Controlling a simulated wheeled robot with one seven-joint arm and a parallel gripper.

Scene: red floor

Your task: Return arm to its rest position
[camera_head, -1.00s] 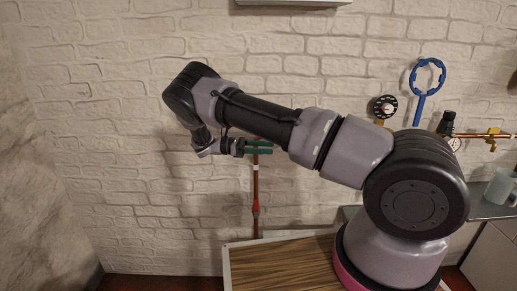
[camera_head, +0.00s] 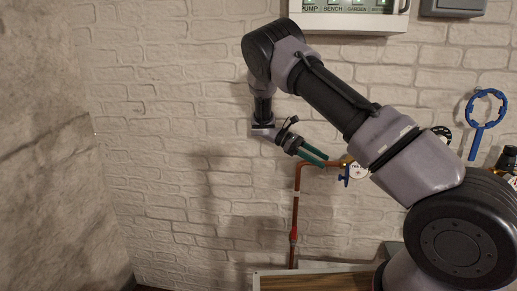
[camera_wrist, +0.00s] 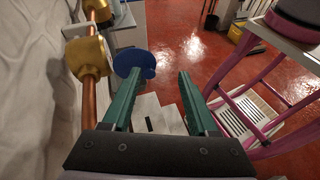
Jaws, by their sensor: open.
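My gripper (camera_head: 313,155) shows at the end of my arm, in front of the white brick wall in the head view. Its two green fingers (camera_wrist: 152,95) are spread apart and empty in the wrist view. The fingertips are close to a copper pipe (camera_head: 296,205) with a small blue-handled valve. In the wrist view a blue round handle (camera_wrist: 134,62) appears just beyond the left finger, beside a brass fitting (camera_wrist: 88,58). I cannot tell whether the finger touches the handle. My arm is bent, with its elbow raised.
A white control panel (camera_head: 349,17) with green-lit switches hangs above my arm. A blue ring tool (camera_head: 487,108) hangs on the wall at the right. A pink-framed stand (camera_wrist: 262,85) is on the red floor (camera_wrist: 192,50) at the right of the wrist view.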

